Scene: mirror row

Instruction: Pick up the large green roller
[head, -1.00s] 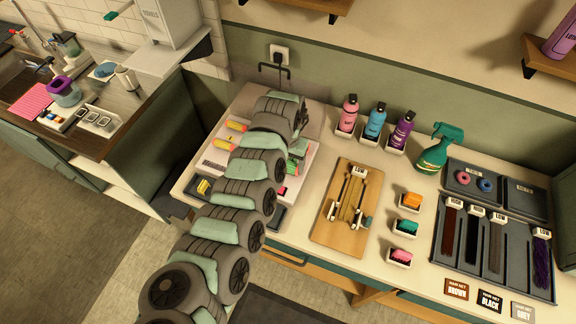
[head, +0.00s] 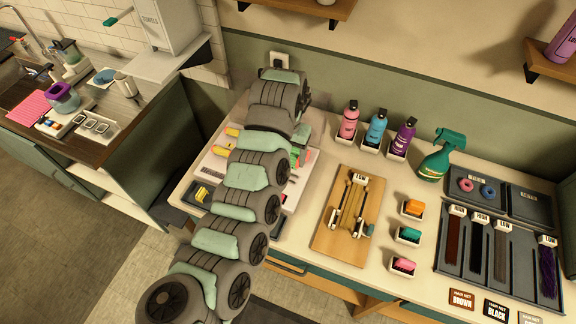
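A pale roller tray (head: 213,163) lies on the counter, mostly covered by my arm. Yellow-orange rollers (head: 231,132) show at the tray's left side. Green pieces (head: 296,156) show just right of my arm, partly hidden, with some orange-red beside them. I cannot tell for sure which of these is the large green roller. My arm rises from the bottom of the view and bends over the back of the tray. My gripper is hidden behind the arm, so its fingers and anything between them cannot be seen.
Right of the tray are a wooden board (head: 326,239) with a clamp-like fixture, three bottles (head: 376,129) in holders, a green spray bottle (head: 440,157), small colored blocks and a dark hair tray (head: 475,267). A wall socket (head: 280,60) is behind. A sink counter stands at left.

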